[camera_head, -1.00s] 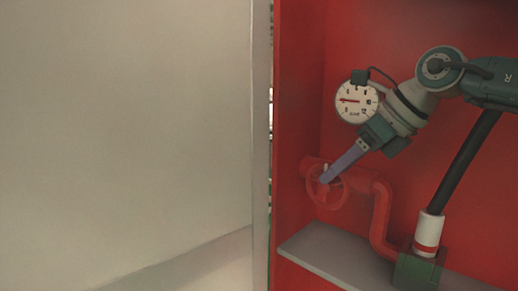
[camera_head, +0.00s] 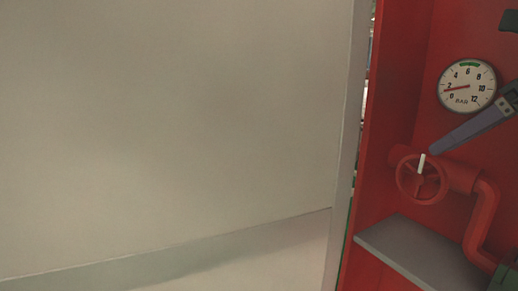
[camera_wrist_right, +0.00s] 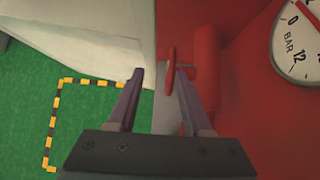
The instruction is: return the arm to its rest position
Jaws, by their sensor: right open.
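My right gripper (camera_head: 434,150) comes in from the right edge of the head view. One grey-purple finger shows, its tip just above and right of the red valve wheel (camera_head: 402,186), which has a white handle. In the right wrist view my right gripper (camera_wrist_right: 161,78) is open, with two spread fingers and nothing held. The wheel (camera_wrist_right: 171,72) shows edge-on there, beyond the gap and close to the right fingertip. I cannot tell if they touch. Most of my right arm is outside the head view. My left gripper is not in view.
A red cabinet (camera_head: 395,100) holds a pressure gauge (camera_head: 467,84), a red pipe (camera_head: 484,213) and a grey shelf (camera_head: 405,247). A large pale wall (camera_head: 170,130) fills the left. The wrist view shows green floor (camera_wrist_right: 95,120) with yellow-black marking.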

